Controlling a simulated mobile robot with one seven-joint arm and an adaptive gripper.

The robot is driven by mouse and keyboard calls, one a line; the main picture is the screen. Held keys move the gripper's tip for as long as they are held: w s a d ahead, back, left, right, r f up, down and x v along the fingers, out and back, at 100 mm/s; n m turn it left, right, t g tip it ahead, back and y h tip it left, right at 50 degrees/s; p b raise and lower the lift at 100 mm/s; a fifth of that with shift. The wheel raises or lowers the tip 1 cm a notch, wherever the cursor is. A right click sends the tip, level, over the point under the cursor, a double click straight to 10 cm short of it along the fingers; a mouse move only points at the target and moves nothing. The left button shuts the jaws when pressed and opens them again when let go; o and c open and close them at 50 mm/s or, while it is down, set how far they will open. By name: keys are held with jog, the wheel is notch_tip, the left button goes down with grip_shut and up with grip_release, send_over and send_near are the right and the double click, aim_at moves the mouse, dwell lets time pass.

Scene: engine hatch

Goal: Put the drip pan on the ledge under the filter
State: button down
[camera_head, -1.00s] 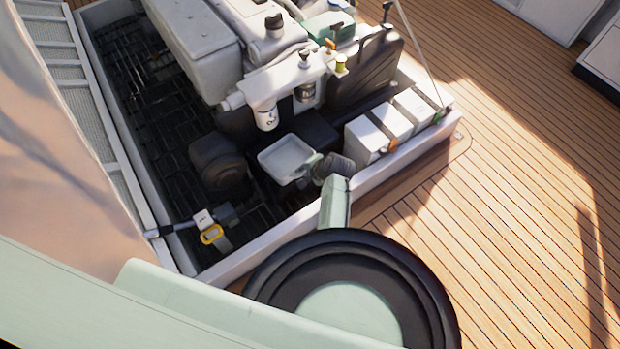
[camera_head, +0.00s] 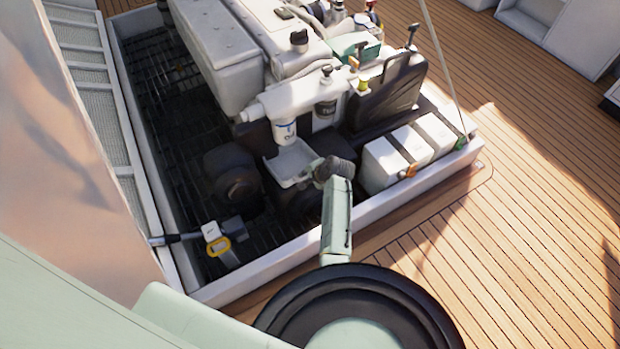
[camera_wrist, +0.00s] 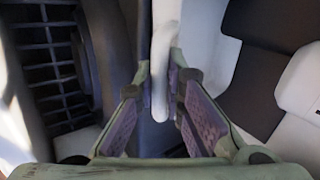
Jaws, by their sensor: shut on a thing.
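The drip pan (camera_head: 292,162) is a shallow white rectangular tray. My gripper (camera_head: 316,170) is shut on it at its near right side and holds it up inside the engine hatch. In the wrist view my gripper (camera_wrist: 162,95) has its two padded fingers on either side of a pale rim or handle (camera_wrist: 163,60) of the pan. The oil filter (camera_head: 285,132) is a white cylinder hanging at the engine's near side. In the head view the pan is just below the filter, its far edge close to the filter's bottom. The ledge is hidden or too dark to make out.
White boxes (camera_head: 385,162) stand to the right of my gripper. A dark round housing (camera_head: 232,175) lies left of the pan. A yellow-ringed tool (camera_head: 216,243) is at the hatch's near left. The hatch's pale rim (camera_head: 270,262) runs along the front.

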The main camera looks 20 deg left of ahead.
dwell(0.7)
jog(key=c, duration=1.6)
grip_release()
jog(key=s+d+r+p, duration=0.2)
jog(key=s+d+p, duration=0.4)
jog(key=d, duration=0.2)
jog(key=s+d+r+p, duration=0.3)
jog(key=s+d+p, duration=0.3)
jog(key=d, duration=0.2)
jog(key=shift+w+d+r+n+g, duration=0.35)
jog(key=shift+d+r+n+g, duration=0.3)
jog(key=shift+d+r+n, duration=0.95)
jog(key=shift+w+d+r+n+g, duration=0.5)
jog(key=shift+d+r, duration=0.7)
jog(key=shift+r, duration=1)
jog(key=shift+w+d+r+n+g, duration=0.25)
jog(key=shift+d+r+n+g, duration=0.5)
jog(key=shift+d+r+n, duration=0.85)
jog(key=shift+a+r+m, duration=0.1)
jog(key=shift+r+m, duration=0.2)
jog(key=shift+m, duration=0.2)
